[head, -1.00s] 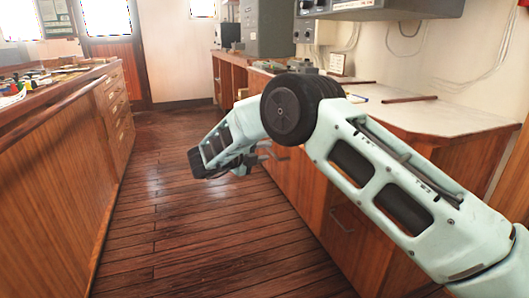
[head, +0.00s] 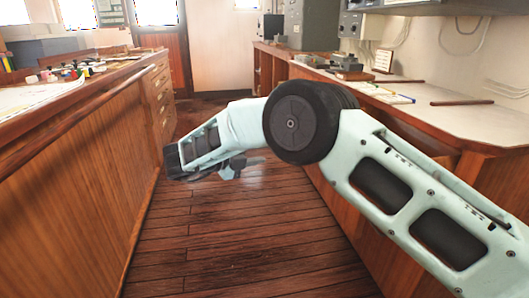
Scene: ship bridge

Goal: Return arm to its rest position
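My pale green arm reaches in from the lower right and bends at a large dark joint. Its far part points left over the floor of the aisle. My gripper (head: 240,164) shows small and partly hidden behind the far arm links, above the wooden floor (head: 235,240). I cannot make out whether its fingers are apart or together. I see nothing held in it, but the view of it is poor.
A wooden counter (head: 85,150) with small bottles and papers runs along the left. A wooden cabinet with a pale top (head: 460,118) runs along the right, near my arm. Grey equipment boxes (head: 308,25) stand at the back. The aisle floor between is clear.

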